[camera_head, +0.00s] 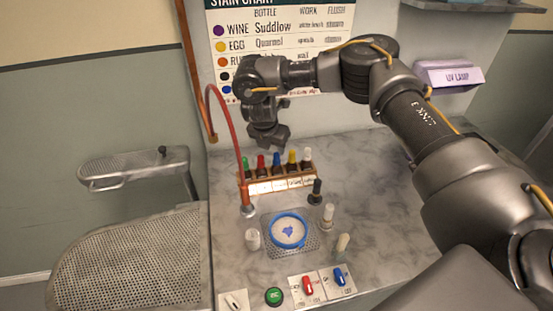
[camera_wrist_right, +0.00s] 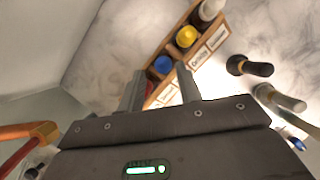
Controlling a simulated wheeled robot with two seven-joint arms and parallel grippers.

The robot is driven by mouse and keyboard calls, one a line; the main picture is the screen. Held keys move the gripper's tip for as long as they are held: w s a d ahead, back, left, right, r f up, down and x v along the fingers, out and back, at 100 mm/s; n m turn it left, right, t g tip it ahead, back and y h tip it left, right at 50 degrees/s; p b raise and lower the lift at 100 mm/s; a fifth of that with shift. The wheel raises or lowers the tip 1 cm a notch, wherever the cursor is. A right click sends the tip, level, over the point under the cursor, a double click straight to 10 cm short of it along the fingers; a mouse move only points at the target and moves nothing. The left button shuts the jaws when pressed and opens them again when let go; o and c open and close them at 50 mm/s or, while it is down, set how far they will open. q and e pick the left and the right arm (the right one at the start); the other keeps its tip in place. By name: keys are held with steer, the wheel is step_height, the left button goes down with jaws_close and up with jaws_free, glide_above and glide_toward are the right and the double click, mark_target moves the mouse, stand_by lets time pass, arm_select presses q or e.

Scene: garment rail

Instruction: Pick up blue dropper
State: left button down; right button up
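The blue dropper (camera_head: 277,160) stands upright in the middle of a wooden rack (camera_head: 282,185) with other droppers on either side. In the right wrist view its round blue cap (camera_wrist_right: 162,65) shows between my two fingers, near the tips. My right gripper (camera_head: 271,143) points down above the rack, a little left of and above the blue dropper in the head view. Its fingers (camera_wrist_right: 160,72) are apart and nothing is held. Whether the fingertips are at the cap's height is hard to tell. My left gripper is out of view.
Neighbouring droppers have green (camera_head: 246,164), red (camera_head: 261,162), yellow (camera_head: 292,157) and white (camera_head: 307,155) caps. A red hose (camera_head: 233,135) rises left of the rack. In front are a blue ring (camera_head: 289,230), several small bottles and a switch panel. Bare marble lies to the right.

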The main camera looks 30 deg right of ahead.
mark_target(276, 153)
steer(key=p+x, duration=0.1)
steer(key=x, duration=0.4)
steer(key=shift+s+p, duration=0.2)
steer(key=shift+p, duration=0.15)
steer(key=shift+s, duration=0.1)
steer(key=c, duration=0.7)
